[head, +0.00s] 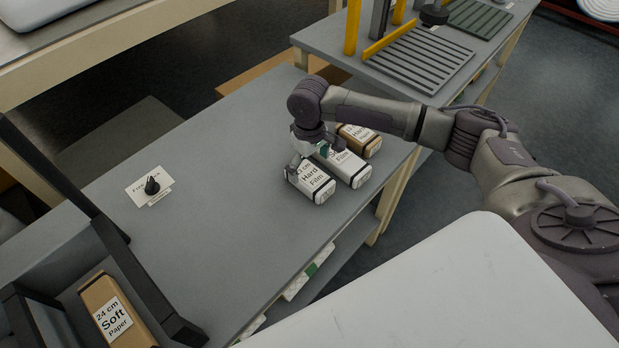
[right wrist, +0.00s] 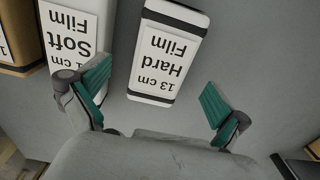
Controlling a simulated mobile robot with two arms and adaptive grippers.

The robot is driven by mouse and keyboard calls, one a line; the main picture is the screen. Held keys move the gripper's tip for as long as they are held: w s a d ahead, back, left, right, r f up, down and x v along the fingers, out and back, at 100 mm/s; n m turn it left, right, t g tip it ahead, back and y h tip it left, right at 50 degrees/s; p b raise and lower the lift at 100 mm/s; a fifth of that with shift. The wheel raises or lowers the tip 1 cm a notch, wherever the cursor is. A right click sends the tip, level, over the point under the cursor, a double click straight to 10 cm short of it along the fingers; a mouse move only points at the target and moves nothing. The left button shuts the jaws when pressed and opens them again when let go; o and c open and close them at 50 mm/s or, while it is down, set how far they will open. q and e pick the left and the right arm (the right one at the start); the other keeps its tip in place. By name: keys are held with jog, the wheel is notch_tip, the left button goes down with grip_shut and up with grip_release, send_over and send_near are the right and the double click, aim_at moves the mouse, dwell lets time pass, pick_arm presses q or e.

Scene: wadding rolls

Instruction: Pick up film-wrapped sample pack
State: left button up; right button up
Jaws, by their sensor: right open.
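A white film-wrapped pack labelled "Hard Film" (head: 312,184) lies on the grey table; in the right wrist view the pack (right wrist: 163,48) reads "13 cm Hard Film". A second white pack (head: 352,172) lies beside it; in the right wrist view this pack (right wrist: 72,35) reads "Soft Film". A brown pack (head: 372,146) lies beyond. My right gripper (head: 316,158) is over the white packs, pointing down. In the right wrist view the gripper (right wrist: 155,82) is open, with the Hard Film pack between and ahead of its green-padded fingers. My left gripper is out of view.
A brown "24 cm Soft Paper" pack (head: 99,292) lies at lower left beside dark bars (head: 128,262). A small black knob (head: 152,186) stands on a label card. A ribbed grey rack (head: 420,60) with yellow posts is behind. The table's middle is clear.

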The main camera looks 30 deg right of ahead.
aim_at(310, 174)
notch_tip(310, 174, down, 5)
jog(key=shift+s+r, duration=0.1)
jog(key=shift+r, duration=0.1)
jog(key=c, duration=1.2)
jog(key=shift+r, duration=0.1)
